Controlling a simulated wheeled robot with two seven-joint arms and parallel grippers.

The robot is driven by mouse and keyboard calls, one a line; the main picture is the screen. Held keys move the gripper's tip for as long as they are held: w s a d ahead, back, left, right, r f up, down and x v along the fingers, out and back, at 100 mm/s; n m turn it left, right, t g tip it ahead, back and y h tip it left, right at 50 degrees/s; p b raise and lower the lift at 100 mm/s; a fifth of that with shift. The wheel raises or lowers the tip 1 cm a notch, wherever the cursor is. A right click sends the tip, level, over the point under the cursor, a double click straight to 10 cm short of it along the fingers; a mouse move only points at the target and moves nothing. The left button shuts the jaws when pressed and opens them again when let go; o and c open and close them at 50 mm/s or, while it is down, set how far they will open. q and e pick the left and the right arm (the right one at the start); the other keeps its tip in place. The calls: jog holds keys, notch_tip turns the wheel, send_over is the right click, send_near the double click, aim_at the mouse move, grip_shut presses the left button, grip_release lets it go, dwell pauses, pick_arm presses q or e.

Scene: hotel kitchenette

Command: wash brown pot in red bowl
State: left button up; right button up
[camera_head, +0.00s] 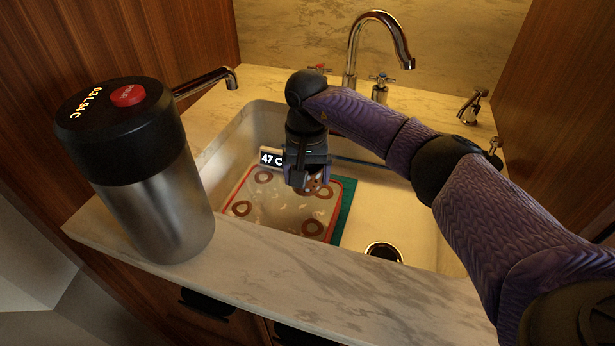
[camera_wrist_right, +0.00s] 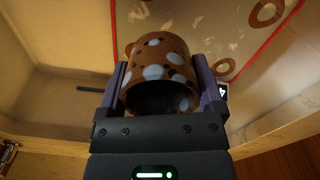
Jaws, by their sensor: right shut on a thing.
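The brown pot (camera_wrist_right: 160,62) is small and round, with pale and dark spots. My right gripper (camera_wrist_right: 160,82) is shut on it, one finger on each side. In the head view my right gripper (camera_head: 308,186) points down over the right part of the red bowl, and only a little of the pot shows at its tip. The red bowl (camera_head: 334,218) is a square basin with a red rim and brown rings inside, sitting in the sink with what looks like water in it. I cannot tell whether the pot touches the water. My left gripper is out of view.
The bowl lies in a pale sink (camera_head: 400,205) over a teal thing (camera_head: 348,210). A steel dispenser (camera_head: 160,205) with a black top stands at left, its spout over the sink side. A small display (camera_head: 271,158) reads 47 C. A tap (camera_head: 382,20) stands behind. The drain side is clear.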

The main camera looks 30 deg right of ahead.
pick_arm(q)
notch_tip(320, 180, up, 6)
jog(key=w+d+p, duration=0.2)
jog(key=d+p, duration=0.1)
jog(key=p, duration=0.2)
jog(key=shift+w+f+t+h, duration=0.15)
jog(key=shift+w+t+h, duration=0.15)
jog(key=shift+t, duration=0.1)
pick_arm(e)
notch_tip(320, 180, up, 9)
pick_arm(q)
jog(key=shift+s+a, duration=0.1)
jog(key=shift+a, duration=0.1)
pick_arm(e)
jog(key=shift+r, duration=0.1)
